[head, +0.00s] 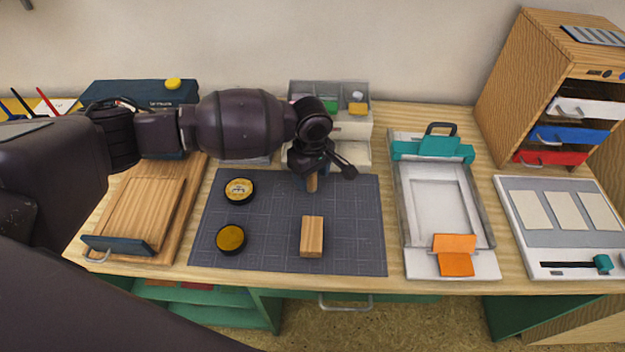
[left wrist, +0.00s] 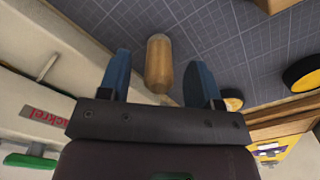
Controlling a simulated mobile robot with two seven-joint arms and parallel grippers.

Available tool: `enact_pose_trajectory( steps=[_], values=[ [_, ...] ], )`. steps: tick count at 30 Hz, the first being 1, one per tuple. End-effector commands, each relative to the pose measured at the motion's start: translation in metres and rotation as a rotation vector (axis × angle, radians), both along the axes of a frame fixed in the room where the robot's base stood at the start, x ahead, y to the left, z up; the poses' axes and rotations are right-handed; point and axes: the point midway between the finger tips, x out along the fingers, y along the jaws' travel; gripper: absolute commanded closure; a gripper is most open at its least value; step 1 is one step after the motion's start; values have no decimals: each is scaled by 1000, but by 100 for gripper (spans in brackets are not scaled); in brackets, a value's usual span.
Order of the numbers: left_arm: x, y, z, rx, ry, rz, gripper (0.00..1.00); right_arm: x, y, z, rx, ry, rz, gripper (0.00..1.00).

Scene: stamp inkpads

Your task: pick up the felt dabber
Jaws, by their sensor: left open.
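The felt dabber, seen as a rounded wooden handle (left wrist: 159,58), stands on the dark grid mat (head: 350,215) near its back edge. In the head view its handle (head: 312,183) shows just below my left gripper (head: 314,168), which covers its top part. In the left wrist view the blue fingers of my left gripper (left wrist: 161,78) are open, one on each side of the handle, with gaps visible on both sides. The felt end is not clearly visible. My right gripper is not in view.
Two round inkpads, one with a labelled lid (head: 239,190) and one showing yellow (head: 230,238), lie left on the mat. A wooden block (head: 312,237) is at front. A grey organizer (head: 356,122) stands behind; a teal-clamped frame (head: 480,215) is to the right.

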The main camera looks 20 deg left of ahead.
Motion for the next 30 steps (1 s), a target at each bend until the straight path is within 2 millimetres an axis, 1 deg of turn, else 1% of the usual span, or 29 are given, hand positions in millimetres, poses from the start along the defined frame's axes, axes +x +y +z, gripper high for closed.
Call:
enact_pose_trajectory(
  steps=[1, 4, 6, 12, 14, 18, 23, 30],
  values=[
    [0, 0, -14, 2, 7, 1, 42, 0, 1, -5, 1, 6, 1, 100],
    [0, 0, -24, 1, 5, 1, 42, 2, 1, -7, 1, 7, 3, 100],
    [0, 0, -27, 1, 3, 1, 42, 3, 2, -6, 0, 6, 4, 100],
    [1, 0, -25, -1, -1, 1, 42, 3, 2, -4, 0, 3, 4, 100],
    [1, 0, -25, -1, -1, 0, 49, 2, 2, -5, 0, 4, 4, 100],
    [1, 0, -25, 0, 0, 0, 71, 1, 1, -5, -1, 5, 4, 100],
    [1, 0, -25, 0, 0, 0, 95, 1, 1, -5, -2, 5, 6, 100],
    [1, 0, -25, 0, 0, 0, 96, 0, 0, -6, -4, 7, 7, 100]
  ],
)
